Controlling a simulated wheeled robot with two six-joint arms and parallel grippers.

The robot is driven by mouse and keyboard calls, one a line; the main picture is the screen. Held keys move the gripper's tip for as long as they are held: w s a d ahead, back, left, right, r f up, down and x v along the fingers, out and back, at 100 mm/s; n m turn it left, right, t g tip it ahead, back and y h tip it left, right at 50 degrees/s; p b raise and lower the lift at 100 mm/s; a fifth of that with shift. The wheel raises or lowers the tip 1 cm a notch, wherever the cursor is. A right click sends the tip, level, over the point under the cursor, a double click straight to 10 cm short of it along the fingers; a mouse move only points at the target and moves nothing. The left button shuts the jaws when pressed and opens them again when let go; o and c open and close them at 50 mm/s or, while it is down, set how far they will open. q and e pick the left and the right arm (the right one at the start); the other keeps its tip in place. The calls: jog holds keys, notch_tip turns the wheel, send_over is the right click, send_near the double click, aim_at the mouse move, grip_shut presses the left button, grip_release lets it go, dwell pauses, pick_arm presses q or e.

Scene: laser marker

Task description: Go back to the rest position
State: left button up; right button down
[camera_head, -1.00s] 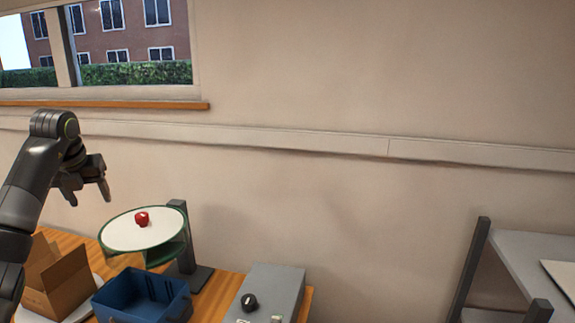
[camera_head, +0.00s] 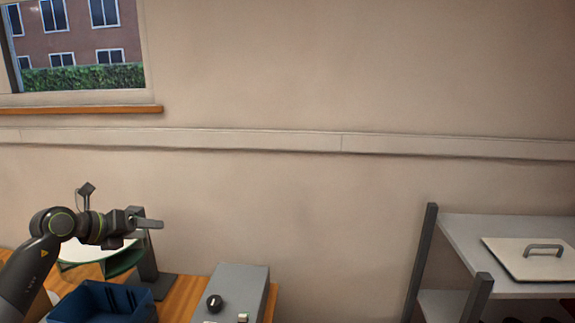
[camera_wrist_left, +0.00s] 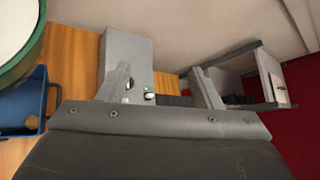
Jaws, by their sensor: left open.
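My left gripper (camera_head: 150,224) is in the head view at the lower left, in front of the round white-topped stand with a green rim (camera_head: 72,251), and covers part of it. The gripper looks empty. In the left wrist view its two fingers (camera_wrist_left: 160,88) stand apart with nothing between them. My left arm is bent, with the forearm coming up from the lower left corner. My right gripper is in neither view.
A blue bin (camera_head: 100,303) and a grey control box with a black knob (camera_head: 243,285) stand on the wooden table (camera_head: 183,300). A grey shelf (camera_head: 470,228) with a handled white lid (camera_head: 510,260) is at right. Wall fills the back.

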pick_arm(q)
jog(key=s+d+n+t+h, duration=0.3)
jog(key=s+d+n+t, duration=0.4)
jog(key=n+t, duration=0.3)
jog(key=s+a+f+n+g+y, duration=0.35)
jog(key=s+f+n+y, duration=0.45)
jog(key=n, duration=0.3)
jog(key=s+a+f+n+g+y, duration=0.3)
jog(key=s+a+f+n+y, duration=0.2)
jog(key=s+f+n+y, duration=0.5)
jog(key=s+d+f+n+g+h, duration=0.2)
jog(key=s+d+f+g+h, duration=0.25)
jog(key=s, duration=0.45)
jog(key=s+d+f+n+g+h, duration=0.25)
jog(key=s+d+f+g, duration=0.3)
jog(key=s, duration=0.35)
notch_tip(320, 180, down, 34)
jog(key=a+g+b, duration=0.2)
jog(key=a+b, duration=0.1)
jog(key=b, duration=0.5)
jog(key=s+d+f+b, duration=0.1)
jog(key=s+f+b, duration=0.2)
jog(key=s+f, duration=0.4)
jog(key=s+f+b, duration=0.3)
jog(key=s+f, duration=0.5)
jog(key=f, duration=0.6)
jog(key=shift+s+d+f+g+h, duration=0.2)
jog(key=shift+d+g+h, duration=0.15)
jog(key=shift+d+h, duration=0.05)
